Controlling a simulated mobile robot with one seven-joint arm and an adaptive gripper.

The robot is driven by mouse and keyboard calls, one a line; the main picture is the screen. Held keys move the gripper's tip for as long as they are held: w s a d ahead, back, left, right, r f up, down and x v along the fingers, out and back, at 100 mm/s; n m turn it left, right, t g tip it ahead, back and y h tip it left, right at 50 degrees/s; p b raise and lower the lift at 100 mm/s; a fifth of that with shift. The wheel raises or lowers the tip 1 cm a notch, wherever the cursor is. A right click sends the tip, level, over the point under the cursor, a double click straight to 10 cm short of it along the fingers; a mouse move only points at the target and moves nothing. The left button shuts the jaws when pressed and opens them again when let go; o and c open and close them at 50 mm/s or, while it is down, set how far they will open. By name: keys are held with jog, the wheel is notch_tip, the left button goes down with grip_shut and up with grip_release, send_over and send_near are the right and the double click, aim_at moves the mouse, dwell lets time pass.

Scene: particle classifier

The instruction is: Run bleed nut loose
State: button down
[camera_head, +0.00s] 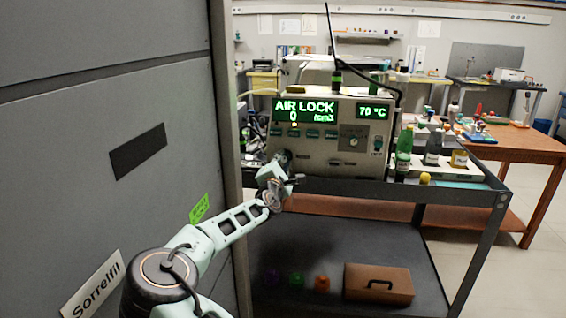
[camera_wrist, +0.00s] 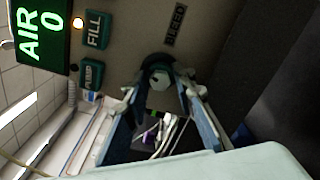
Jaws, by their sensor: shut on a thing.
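The particle classifier (camera_head: 322,148) is a beige box on the cart. Its green display reads AIR LOCK, 0 and 70 °C. In the wrist view, the bleed nut (camera_wrist: 159,80) is a pale knob with a dark ring around it, next to the BLEED label (camera_wrist: 174,26). My gripper (camera_wrist: 160,92) has a finger on either side of the nut and is shut on it. In the head view, my gripper (camera_head: 280,164) reaches the lower left of the classifier's front and hides most of the nut.
A grey cabinet (camera_head: 120,90) stands close on the left of my arm. Bottles (camera_head: 404,148) and a yellow ball (camera_head: 425,178) stand at the cart's right. The cart's lower shelf (camera_head: 375,240) holds a brown case (camera_head: 378,284). FILL (camera_wrist: 97,29) and another button sit near the nut.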

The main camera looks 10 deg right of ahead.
jog(key=c, duration=2)
grip_release()
jog(key=shift+w+r, duration=0.1)
jog(key=shift+r, duration=0.25)
jog(key=o, duration=0.4)
jog(key=shift+f, duration=0.25)
jog(key=v, duration=1.2)
